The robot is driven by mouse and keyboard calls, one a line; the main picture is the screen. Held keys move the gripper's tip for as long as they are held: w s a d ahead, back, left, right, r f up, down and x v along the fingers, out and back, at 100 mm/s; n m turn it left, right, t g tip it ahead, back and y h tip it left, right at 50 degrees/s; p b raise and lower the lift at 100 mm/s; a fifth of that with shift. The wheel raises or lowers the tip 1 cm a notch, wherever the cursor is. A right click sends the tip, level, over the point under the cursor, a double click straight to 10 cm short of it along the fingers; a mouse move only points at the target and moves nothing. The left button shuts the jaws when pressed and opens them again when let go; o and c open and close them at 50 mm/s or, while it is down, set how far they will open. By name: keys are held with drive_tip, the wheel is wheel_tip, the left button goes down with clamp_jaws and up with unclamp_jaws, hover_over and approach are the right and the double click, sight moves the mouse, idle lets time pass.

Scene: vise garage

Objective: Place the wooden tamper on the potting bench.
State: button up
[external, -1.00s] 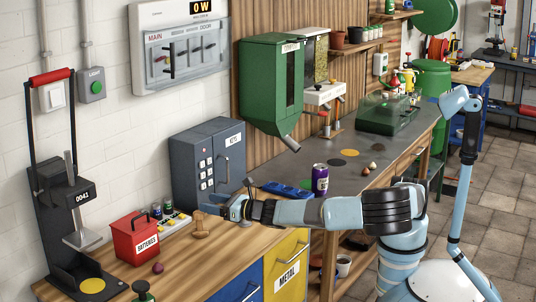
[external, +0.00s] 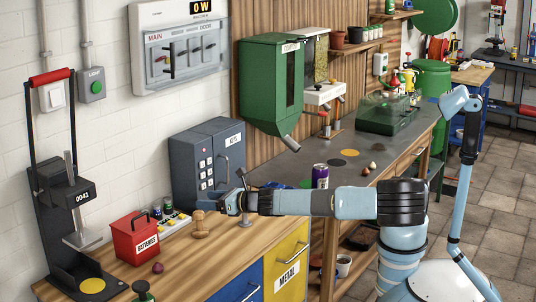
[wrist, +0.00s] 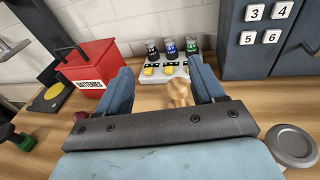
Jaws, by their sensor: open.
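The wooden tamper (external: 200,224) stands on the wooden workbench, to the right of the red battery box. In the wrist view the tamper (wrist: 179,92) shows between my fingers, nearer the right one, its lower part hidden by the gripper body. My gripper (external: 207,205) is open and empty, just above and beside the tamper; I cannot tell whether they touch. The wrist view shows both blue fingers of my gripper (wrist: 162,78) spread apart. The potting bench appears to be the dark grey top (external: 335,162) behind my arm, with coloured discs on it.
The red battery box (external: 136,238), a charger with several small cans (external: 170,221) and a grey key cabinet (external: 207,165) stand close around the tamper. A purple can (external: 320,176) stands on the grey top. A green dispenser (external: 272,85) hangs above.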

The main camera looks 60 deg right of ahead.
drive_tip(key=s+a+f+m+g+h, duration=0.1)
drive_tip(key=s+a+f+m+h, duration=0.15)
drive_tip(key=h, duration=0.25)
drive_tip(key=s+a+r+m+t+h, duration=0.2)
drive_tip(key=s+r+m+h, duration=0.15)
drive_tip(key=s+r, duration=0.2)
approach(202, 219)
drive_tip(key=shift+s+a+f+h, duration=0.15)
drive_tip(key=shift+s+a+h, duration=0.1)
drive_tip(key=shift+s+a, duration=0.55)
drive_tip(key=shift+w+f, duration=0.15)
drive_tip(key=shift+f, duration=0.05)
drive_tip(key=shift+w+d, duration=0.2)
drive_tip(key=shift+w, duration=0.2)
drive_tip(key=x, duration=0.7)
drive_tip(key=shift+w+r, duration=0.1)
drive_tip(key=shift+w, duration=0.1)
drive_tip(key=shift+d+x, duration=0.2)
drive_tip(key=shift+x, duration=1.15)
drive_tip(key=shift+d+x, duration=0.15)
drive_tip(key=shift+x, duration=1.15)
drive_tip(key=shift+s+r, duration=0.1)
drive_tip(key=shift+r, duration=0.05)
drive_tip(key=c, duration=1.2)
drive_tip(key=shift+o, duration=0.2)
drive_tip(key=shift+r, duration=0.15)
